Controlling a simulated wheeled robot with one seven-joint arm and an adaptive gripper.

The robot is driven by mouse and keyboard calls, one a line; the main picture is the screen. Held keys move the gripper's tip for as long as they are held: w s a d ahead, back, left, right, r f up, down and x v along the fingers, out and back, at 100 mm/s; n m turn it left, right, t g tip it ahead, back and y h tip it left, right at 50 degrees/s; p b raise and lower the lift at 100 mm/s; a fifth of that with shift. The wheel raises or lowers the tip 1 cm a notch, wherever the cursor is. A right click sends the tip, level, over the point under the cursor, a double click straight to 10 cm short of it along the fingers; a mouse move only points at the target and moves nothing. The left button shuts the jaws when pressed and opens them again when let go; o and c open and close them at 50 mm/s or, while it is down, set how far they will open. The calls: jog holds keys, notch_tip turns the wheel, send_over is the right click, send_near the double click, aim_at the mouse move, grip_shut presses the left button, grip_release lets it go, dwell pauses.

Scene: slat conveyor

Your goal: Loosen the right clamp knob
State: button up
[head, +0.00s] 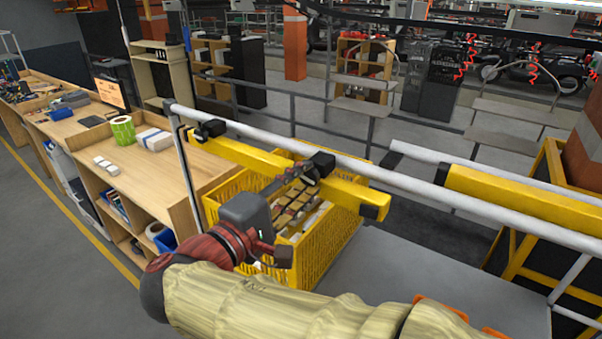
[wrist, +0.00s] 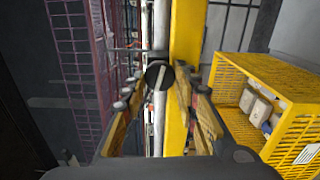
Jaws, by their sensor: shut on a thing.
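The right clamp (head: 321,163) is a black block on the white rail, where a yellow bar meets it in the head view. Its knob (wrist: 159,75) is dark and round with a pale stripe across its face, near the middle of the wrist view. My gripper (head: 296,176) reaches up to this clamp from the lower left, its fingers on either side of the knob. It is shut on the knob. In the head view the knob is mostly hidden by my fingers.
The white rail (head: 420,188) runs across the view. Another black clamp (head: 211,129) sits farther left on it. A yellow crate (wrist: 285,75) with several boxes stands below the bar. A wooden workbench (head: 150,185) is at the left. A grey surface (head: 420,265) lies at the right.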

jog(key=shift+n+p, duration=0.85)
jog(key=shift+n, duration=0.45)
jog(key=shift+f, duration=0.1)
jog(key=o, duration=1.1)
jog(key=v, duration=1.2)
jog(key=shift+a, duration=0.1)
jog(key=shift+n, duration=0.3)
